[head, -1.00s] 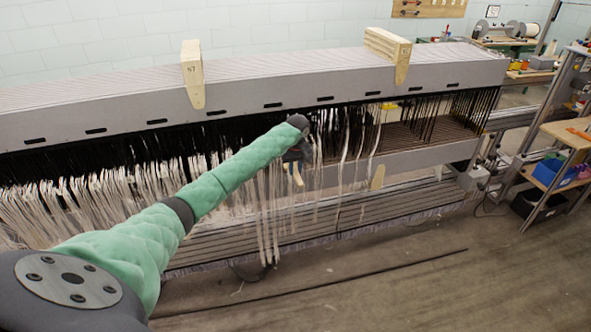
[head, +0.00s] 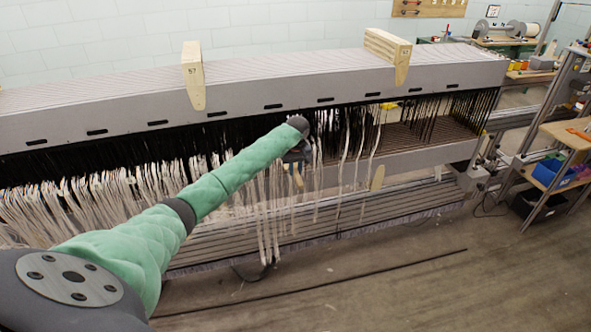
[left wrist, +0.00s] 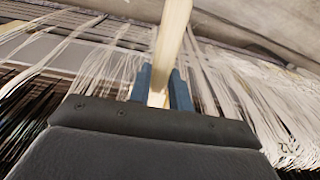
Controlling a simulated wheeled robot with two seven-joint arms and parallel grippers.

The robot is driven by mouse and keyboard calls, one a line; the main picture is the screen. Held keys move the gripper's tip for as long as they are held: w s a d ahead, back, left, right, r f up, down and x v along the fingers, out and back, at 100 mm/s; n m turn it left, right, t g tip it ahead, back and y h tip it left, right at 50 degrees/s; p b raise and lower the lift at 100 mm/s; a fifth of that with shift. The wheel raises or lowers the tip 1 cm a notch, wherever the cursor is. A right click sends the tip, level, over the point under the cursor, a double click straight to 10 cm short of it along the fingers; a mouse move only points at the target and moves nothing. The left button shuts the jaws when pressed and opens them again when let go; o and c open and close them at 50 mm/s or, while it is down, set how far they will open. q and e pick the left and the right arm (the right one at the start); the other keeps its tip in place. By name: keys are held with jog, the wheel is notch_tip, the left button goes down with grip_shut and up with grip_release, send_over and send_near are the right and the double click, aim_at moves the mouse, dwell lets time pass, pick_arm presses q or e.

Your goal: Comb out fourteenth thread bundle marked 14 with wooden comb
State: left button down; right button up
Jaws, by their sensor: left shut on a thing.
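My left gripper (head: 296,160) is at the hanging threads below the long grey beam, at the end of the green-sleeved arm. In the left wrist view its two blue fingers (left wrist: 162,88) are shut on a pale wooden piece (left wrist: 172,35), likely the wooden comb; its teeth are not in sight. A small tan part of it shows below the gripper in the head view (head: 298,181). White thread bundles (head: 265,215) hang beside and below the gripper. No number 14 can be read. My right gripper is not in view.
The grey beam (head: 300,88) carries two wooden wedges (head: 194,75) (head: 388,52). Dense white threads (head: 90,200) hang at the left. A shelf with a blue bin (head: 553,172) stands at the right. The floor in front (head: 400,290) is clear except for a long dark rod.

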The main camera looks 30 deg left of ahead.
pick_arm(q)
jog(key=shift+w+p, duration=0.1)
jog(key=shift+p, duration=0.5)
dwell(1.1)
jog(key=shift+a, duration=0.1)
jog(key=shift+f, duration=0.75)
notch_tip(320, 180, down, 2)
notch_tip(320, 180, down, 22)
jog(key=b, duration=0.5)
jog(key=shift+w+a+r, duration=0.25)
jog(key=shift+a, duration=0.1)
dwell(1.5)
